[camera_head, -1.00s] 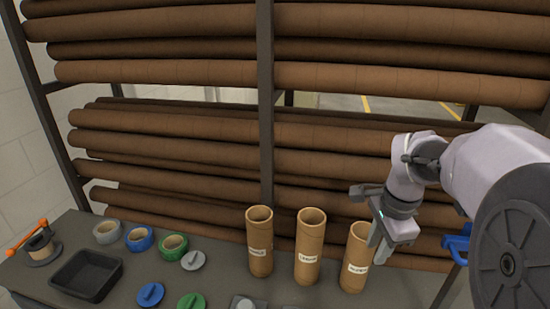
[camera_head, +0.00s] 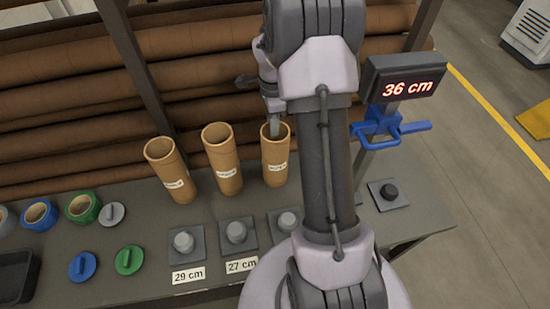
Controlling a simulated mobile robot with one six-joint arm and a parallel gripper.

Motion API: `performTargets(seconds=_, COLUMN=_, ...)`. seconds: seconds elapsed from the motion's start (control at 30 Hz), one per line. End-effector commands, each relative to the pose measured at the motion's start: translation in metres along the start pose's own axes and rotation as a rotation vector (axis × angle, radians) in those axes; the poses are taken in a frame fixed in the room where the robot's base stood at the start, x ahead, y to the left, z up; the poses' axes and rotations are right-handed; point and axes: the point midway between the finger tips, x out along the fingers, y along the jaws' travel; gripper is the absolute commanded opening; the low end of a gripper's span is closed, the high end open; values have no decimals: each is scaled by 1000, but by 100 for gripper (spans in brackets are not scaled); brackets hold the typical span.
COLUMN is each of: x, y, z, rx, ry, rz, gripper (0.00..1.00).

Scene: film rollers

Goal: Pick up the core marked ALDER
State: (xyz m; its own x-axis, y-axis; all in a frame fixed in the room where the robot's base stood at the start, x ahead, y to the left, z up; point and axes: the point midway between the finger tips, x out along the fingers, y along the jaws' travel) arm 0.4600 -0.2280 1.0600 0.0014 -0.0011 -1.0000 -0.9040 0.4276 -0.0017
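Three brown cardboard cores stand upright on the grey table: a left core (camera_head: 168,172), a middle core (camera_head: 222,160) and a right core (camera_head: 275,165). Each has a white label, but the lettering is too small to read, so I cannot tell which is marked ALDER. My gripper (camera_head: 268,112) is at the top of the right core, mostly hidden behind my arm. One grey finger reaches down at that core's open mouth and seems to enter it. The other finger is not clearly seen, so whether the gripper is shut on the wall is unclear.
Square bases with grey knobs stand in front of the cores, with labels 29 cm (camera_head: 188,275) and 27 cm (camera_head: 241,265). A display (camera_head: 403,88) reads 36 cm above a blue clamp (camera_head: 385,128). Tape rolls (camera_head: 83,207) and discs lie left. Long brown rollers (camera_head: 60,110) fill the rack behind.

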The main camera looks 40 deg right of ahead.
Motion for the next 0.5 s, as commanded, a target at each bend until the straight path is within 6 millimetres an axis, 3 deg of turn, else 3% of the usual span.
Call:
performTargets(seconds=0.2, x=43, y=-5, z=0, rx=1, ry=-1, rz=2, gripper=28)
performTargets(seconds=0.4, x=44, y=-6, z=0, rx=0, ry=0, rz=0, gripper=28)
performTargets(seconds=0.5, x=44, y=-6, z=0, rx=0, ry=0, rz=0, gripper=11)
